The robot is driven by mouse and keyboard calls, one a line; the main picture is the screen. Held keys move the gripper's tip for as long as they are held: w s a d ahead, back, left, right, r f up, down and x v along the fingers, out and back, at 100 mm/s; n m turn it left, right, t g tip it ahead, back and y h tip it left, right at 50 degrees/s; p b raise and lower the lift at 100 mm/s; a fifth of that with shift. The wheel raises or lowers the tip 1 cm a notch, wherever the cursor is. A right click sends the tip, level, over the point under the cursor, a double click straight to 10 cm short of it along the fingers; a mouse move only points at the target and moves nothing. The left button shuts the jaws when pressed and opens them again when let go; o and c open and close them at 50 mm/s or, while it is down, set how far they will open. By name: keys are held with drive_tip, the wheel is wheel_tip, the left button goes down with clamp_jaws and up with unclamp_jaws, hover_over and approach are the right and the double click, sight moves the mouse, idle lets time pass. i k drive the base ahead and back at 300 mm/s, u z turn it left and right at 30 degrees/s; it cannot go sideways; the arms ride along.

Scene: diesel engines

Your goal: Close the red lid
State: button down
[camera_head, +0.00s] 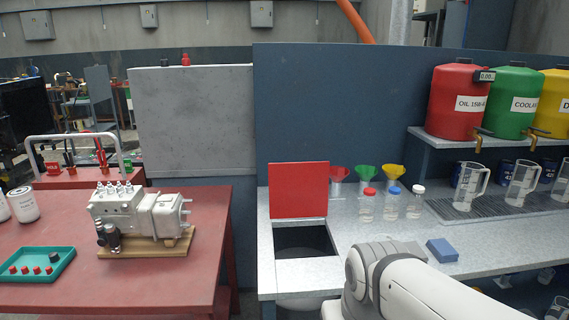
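The red lid (299,190) stands upright at the back edge of a square dark opening (304,241) in the grey countertop. Its flat red face is turned towards me. Nothing touches it in this view. The white arm in the lower right is mine and reaches in front of the counter, to the right of the opening. My gripper is outside the picture or hidden, so its state does not show.
A blue block (441,250) lies to the right, near clear jugs (470,186) and coloured drums (458,102). A red table (60,284) with a metal pump (140,212) is at left.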

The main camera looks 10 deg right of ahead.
sight(296, 190)
drive_tip(key=u, duration=0.05)
drive_tip(key=i, duration=1)
drive_tip(key=z, duration=0.05)
